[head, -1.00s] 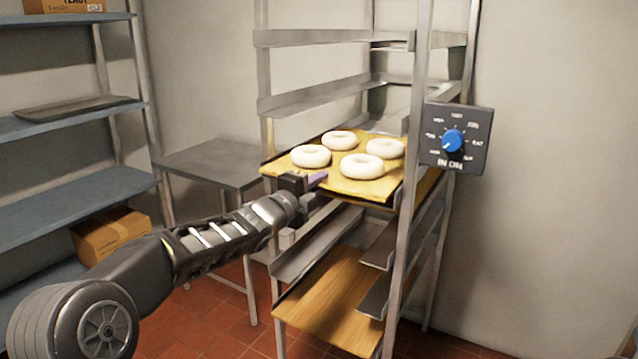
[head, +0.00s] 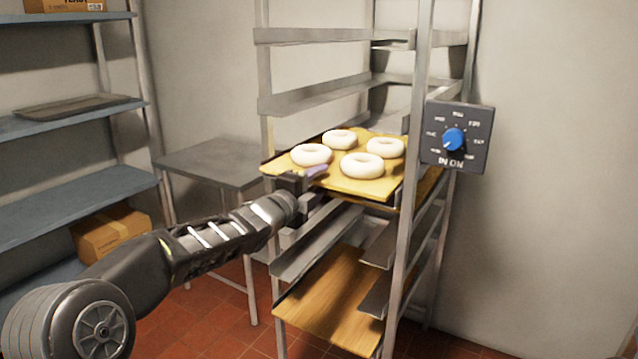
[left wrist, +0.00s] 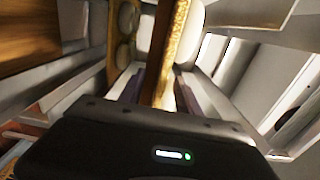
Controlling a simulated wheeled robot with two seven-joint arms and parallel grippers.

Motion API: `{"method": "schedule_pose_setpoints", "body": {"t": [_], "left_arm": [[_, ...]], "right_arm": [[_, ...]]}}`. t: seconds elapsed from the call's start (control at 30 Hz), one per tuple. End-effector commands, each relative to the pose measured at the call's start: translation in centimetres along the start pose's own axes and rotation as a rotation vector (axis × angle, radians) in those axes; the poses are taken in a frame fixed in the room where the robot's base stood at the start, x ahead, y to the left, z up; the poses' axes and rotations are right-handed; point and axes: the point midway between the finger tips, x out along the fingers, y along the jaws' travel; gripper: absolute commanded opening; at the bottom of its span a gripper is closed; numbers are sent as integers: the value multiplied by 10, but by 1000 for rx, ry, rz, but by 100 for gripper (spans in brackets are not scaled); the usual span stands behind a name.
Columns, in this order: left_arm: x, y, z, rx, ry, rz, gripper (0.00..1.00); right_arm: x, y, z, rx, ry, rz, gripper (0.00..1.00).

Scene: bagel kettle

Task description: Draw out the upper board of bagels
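The upper board (head: 345,186) is golden and carries several white bagels (head: 362,166). It lies level on the rack at mid height, its front left edge towards me. My left gripper (head: 313,176) is at that edge, one purple-padded finger showing just above the board. In the left wrist view the board (left wrist: 165,60) shows edge-on between the two spread fingers (left wrist: 165,90), with gaps on both sides, so the gripper looks open around the edge. The lower finger is hidden in the head view. My right gripper is not in view.
A metal rack (head: 408,230) with side rails and posts surrounds the board. A bare wooden board (head: 335,305) lies lower down. A control box with a blue knob (head: 453,139) is at the right. An empty grey table (head: 210,160) stands left of the rack, beside blue shelves (head: 75,205).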

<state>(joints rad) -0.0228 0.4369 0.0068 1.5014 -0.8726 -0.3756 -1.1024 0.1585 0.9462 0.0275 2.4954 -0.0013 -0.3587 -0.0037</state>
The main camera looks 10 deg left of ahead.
Motion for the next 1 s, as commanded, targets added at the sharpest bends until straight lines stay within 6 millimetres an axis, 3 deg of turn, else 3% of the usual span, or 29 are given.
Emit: {"method": "schedule_pose_setpoints", "body": {"t": [0.7,1.0], "left_arm": [[-60,0,0,0,-1,-2,40],[-66,0,0,0,-1,-1,40]], "right_arm": [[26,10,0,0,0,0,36],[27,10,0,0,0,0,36]]}}
